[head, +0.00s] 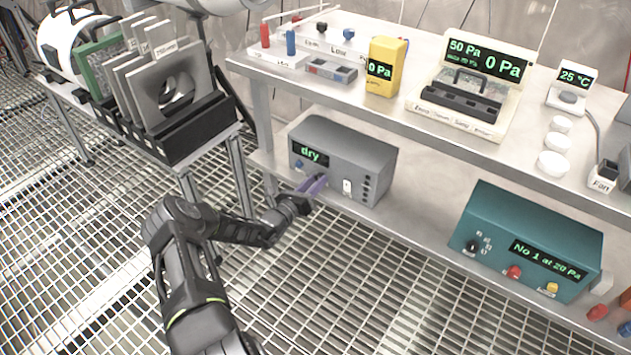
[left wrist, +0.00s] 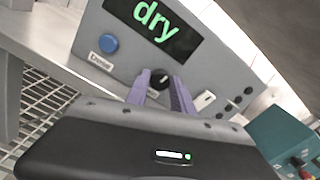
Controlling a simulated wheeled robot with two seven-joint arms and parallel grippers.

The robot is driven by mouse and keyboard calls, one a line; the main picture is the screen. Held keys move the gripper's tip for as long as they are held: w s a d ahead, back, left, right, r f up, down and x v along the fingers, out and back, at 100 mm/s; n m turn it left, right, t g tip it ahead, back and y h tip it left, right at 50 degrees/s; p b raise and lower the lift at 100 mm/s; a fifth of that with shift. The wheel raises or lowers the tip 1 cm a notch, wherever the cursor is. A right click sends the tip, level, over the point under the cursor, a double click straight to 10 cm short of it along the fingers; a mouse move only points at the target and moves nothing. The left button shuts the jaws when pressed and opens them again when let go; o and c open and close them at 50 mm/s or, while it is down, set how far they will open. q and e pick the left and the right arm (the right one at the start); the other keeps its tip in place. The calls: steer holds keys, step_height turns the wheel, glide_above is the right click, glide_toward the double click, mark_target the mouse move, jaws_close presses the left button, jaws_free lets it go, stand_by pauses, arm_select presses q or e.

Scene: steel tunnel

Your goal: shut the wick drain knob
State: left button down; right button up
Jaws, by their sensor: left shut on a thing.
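A grey box (head: 345,155) with a green "dry" display stands on the lower shelf; it fills the upper part of the left wrist view (left wrist: 215,65). A small black knob (left wrist: 160,77), which I take as the wick drain knob, sits on its front face below the display. My left gripper (head: 316,185) reaches the lower front of this box. In the left wrist view its two purple fingers (left wrist: 160,90) are shut on the knob, one on each side. The knob is hidden by the gripper in the head view. My right gripper is not in view.
A blue button (left wrist: 108,43) with a label sits left of the knob, and a white switch (left wrist: 205,100) sits right of it. A teal box (head: 525,240) stands further right on the lower shelf (head: 420,225). The upper shelf carries a yellow meter (head: 385,66) and other devices.

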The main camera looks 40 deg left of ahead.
arm_select(q)
steer(key=shift+n, duration=1.1)
steer(key=c, duration=1.1)
jaws_free()
steer(key=s+p, duration=0.2)
steer(key=s, duration=0.5)
steer(key=shift+s, duration=0.4)
